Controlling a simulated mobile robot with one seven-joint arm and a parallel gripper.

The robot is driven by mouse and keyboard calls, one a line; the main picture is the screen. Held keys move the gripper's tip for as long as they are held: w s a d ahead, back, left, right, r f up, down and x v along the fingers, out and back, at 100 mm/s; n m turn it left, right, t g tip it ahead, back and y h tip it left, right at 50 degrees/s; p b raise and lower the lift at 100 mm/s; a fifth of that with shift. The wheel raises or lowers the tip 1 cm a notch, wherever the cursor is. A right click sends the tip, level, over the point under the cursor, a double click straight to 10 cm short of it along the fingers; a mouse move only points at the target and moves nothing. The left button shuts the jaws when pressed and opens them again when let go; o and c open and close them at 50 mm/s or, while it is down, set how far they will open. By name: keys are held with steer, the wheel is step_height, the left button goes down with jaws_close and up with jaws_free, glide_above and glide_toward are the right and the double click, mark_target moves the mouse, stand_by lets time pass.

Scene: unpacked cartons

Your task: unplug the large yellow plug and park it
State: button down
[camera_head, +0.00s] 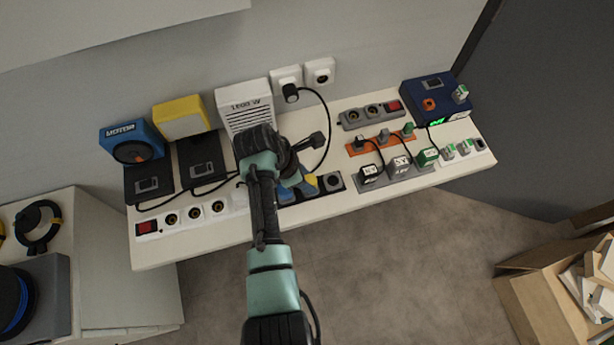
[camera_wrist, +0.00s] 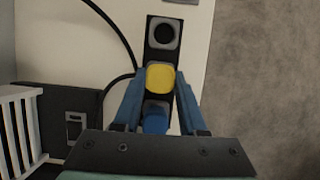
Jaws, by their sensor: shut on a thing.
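The yellow plug (camera_wrist: 160,77) sits between the two blue fingers of my gripper (camera_wrist: 161,84) in the wrist view. My gripper is shut on it. In the head view the yellow plug (camera_head: 312,181) shows just beyond the gripper (camera_head: 308,186), over the black socket strip (camera_head: 322,188). The strip also shows in the wrist view (camera_wrist: 149,50), with an empty grey socket (camera_wrist: 163,32) beyond the plug and a blue plug (camera_wrist: 155,120) behind it, nearer my palm. Whether the yellow plug is seated or lifted clear cannot be told.
A white 1600 W box (camera_head: 243,103) stands behind my arm. A white strip (camera_head: 193,214) lies left, an orange strip (camera_head: 380,141) and a grey strip (camera_head: 371,117) right. Black cables run near the gripper. The table's front edge is close.

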steer(key=shift+f, duration=0.25)
stand_by(0.5)
steer(key=shift+c, duration=1.9)
jaws_free()
steer(key=v, duration=1.3)
steer(key=w+r+m+t+y, duration=0.2)
steer(key=w+r+m+t, duration=0.4)
steer(key=w+r, duration=0.55)
step_height(320, 180, up, 20)
steer(key=w+d+m+t+y, duration=0.1)
steer(key=m+t+y, duration=0.1)
steer(key=m+t, duration=0.45)
steer(key=s+d+r+m+t, duration=0.2)
steer(key=s+r+m+t, duration=0.2)
steer(key=s+r, duration=0.5)
steer(key=s+d+r+m+t, duration=0.2)
steer(key=s+r+m+t, duration=0.3)
steer(key=r, duration=1.6)
steer(key=s+t, duration=0.3)
steer(key=t, duration=0.1)
steer(key=shift+s+d, duration=0.25)
steer(key=shift+s, duration=0.15)
